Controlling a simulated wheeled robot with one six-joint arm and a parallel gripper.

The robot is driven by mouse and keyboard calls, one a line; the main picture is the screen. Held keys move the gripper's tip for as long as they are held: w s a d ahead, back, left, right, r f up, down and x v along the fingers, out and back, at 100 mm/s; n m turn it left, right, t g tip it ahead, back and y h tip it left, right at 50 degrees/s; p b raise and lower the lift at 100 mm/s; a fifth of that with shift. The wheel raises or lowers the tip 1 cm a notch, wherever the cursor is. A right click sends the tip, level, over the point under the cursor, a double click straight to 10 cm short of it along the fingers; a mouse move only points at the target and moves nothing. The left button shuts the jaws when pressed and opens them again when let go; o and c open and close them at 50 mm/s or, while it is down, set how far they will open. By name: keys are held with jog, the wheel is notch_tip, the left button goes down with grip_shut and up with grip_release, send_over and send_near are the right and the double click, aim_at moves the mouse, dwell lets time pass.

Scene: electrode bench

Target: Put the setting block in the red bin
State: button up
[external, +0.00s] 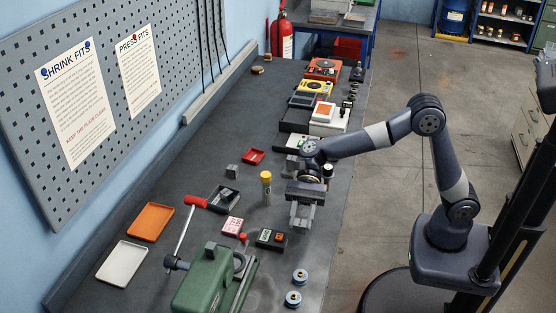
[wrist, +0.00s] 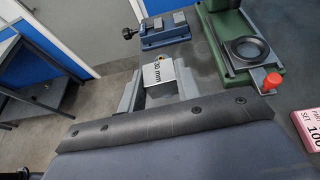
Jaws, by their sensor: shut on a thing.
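The setting block (wrist: 158,74), a pale metal block marked "30 mm", sits between the two fingers of my gripper (wrist: 159,88) in the wrist view. The fingers are shut on it. In the external view my gripper (external: 303,216) points down over the right part of the bench, and the block is hard to tell from the grey fingers.
A yellow-capped tube (external: 266,188) and a grey cube (external: 232,171) stand between my gripper and the red bin's surroundings. A green press (external: 205,280), pink box (external: 232,227) and dark meter (external: 271,239) are nearer. Instruments (external: 313,90) line the far right edge.

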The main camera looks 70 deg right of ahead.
notch_tip(320, 180, up, 4)
jog(key=shift+f, duration=0.2)
jog(key=w, duration=0.1)
jog(key=m+t+h+p, duration=0.9)
jog(key=m+t+p, duration=0.2)
jog(key=m+t, duration=0.25)
send_over(254, 156)
jog(key=s, duration=0.4)
jog(key=shift+m, duration=0.45)
jog(key=f, duration=1)
jog(key=shift+s+a+f, duration=0.1)
jog(key=shift+s+f, duration=0.1)
jog(key=shift+f, duration=0.15)
jog(key=shift+f+p, duration=0.55)
jog(key=shift+f, duration=1.45)
